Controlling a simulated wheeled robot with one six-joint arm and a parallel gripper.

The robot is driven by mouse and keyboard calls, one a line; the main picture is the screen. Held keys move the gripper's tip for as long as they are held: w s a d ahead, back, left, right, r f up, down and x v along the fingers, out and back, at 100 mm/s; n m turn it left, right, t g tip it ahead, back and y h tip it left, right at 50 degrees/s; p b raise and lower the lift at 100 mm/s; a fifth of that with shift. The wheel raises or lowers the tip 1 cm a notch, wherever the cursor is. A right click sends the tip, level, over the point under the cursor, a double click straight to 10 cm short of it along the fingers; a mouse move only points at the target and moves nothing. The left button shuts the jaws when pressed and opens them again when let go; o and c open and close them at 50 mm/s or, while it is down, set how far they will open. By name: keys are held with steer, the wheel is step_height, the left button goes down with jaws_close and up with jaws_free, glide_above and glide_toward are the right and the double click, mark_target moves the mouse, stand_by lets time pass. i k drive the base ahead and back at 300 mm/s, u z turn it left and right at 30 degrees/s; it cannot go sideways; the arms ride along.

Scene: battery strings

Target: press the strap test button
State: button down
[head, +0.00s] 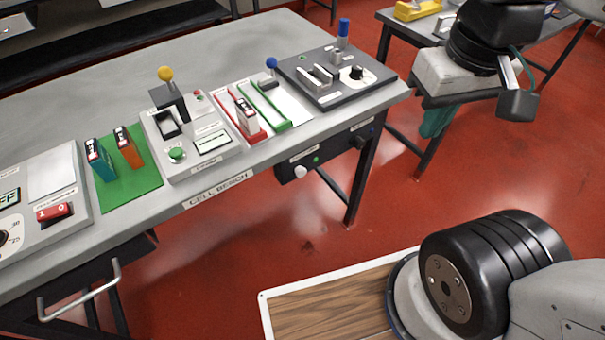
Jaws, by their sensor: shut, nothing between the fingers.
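Labels are too small to read, so I cannot tell which control is the strap test button. A round green button (177,153) sits on the front left of the grey tester (227,153), beside a small display (213,142). A white round knob or button (300,172) sticks out of the black panel (287,166) under the bench edge, left of a small green light (316,160). My gripper (430,130), with teal fingers, is shut and empty. It points down over the red floor, right of the bench and apart from every control.
The tester carries a yellow-knobbed lever (165,74). A dark board (335,92) with slots, a dial and a blue handle stands at the bench's right end. Cells stand on a green mat (130,192) and in a red tray (237,122).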

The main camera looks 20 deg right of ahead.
mark_target(301, 171)
steer(key=u, duration=1.3)
steer(key=k, duration=0.95)
steer(key=z, duration=0.7)
